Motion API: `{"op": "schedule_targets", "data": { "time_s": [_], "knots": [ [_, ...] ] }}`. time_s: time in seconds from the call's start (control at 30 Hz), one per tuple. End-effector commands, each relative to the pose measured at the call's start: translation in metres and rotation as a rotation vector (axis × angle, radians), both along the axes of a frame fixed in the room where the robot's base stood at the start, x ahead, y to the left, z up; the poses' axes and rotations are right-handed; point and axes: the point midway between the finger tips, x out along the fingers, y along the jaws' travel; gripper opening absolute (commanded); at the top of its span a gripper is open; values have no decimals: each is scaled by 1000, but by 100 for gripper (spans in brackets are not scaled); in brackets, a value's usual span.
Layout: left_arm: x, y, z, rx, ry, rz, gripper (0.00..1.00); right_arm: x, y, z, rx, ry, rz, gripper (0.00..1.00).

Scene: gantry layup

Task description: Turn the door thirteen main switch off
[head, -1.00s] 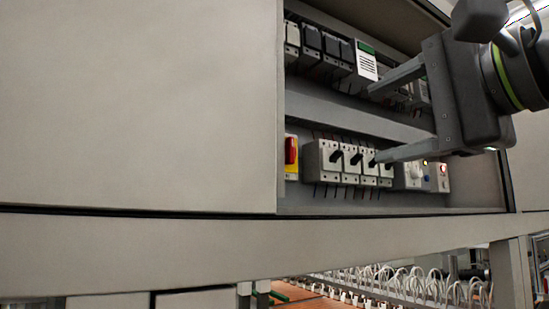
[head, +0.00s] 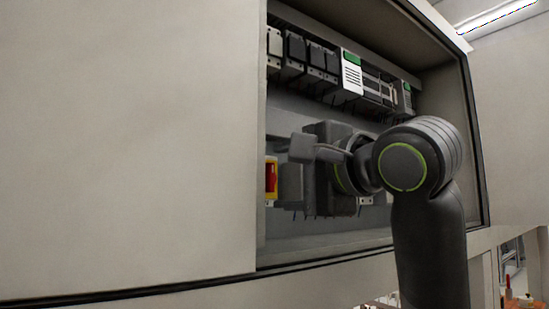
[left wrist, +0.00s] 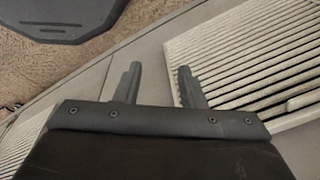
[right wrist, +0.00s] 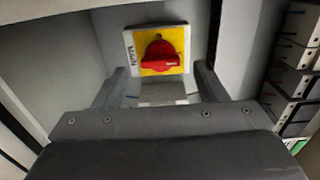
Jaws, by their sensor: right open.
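The main switch is a red rotary handle on a yellow plate (head: 271,178), at the lower left of the open cabinet in the head view. In the right wrist view its red handle (right wrist: 160,54) lies across the picture, with a small printed label at its left that I cannot read. My right gripper (head: 291,165) is open inside the cabinet, just right of the switch. In the right wrist view its fingers (right wrist: 162,76) point at the switch, one either side, and appear short of it. My left gripper (left wrist: 159,71) is open and empty, away from the cabinet.
An upper row of dark and white modules (head: 318,62) runs along the cabinet back. My right arm hides most of the lower row. A large closed panel (head: 130,140) stands left of the opening, close to the switch. A slatted grille (left wrist: 250,60) lies beyond my left gripper.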

Motion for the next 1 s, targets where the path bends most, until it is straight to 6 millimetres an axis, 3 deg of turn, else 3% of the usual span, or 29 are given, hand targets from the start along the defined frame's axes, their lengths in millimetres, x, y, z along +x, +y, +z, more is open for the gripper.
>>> {"op": "schedule_targets", "data": {
  "time_s": [0.1,0.3,0.63,1.0],
  "knots": [
    [4,1,14,1,-7,-1,36,15,11,3,-1,4,2,65],
    [-1,1,20,1,-1,0,36,27,20,1,-1,1,0,65],
    [-5,2,20,2,6,1,36,29,21,-1,-1,-1,-1,65],
    [-5,2,20,3,7,1,36,29,21,0,-1,-1,0,21]
  ]
}}
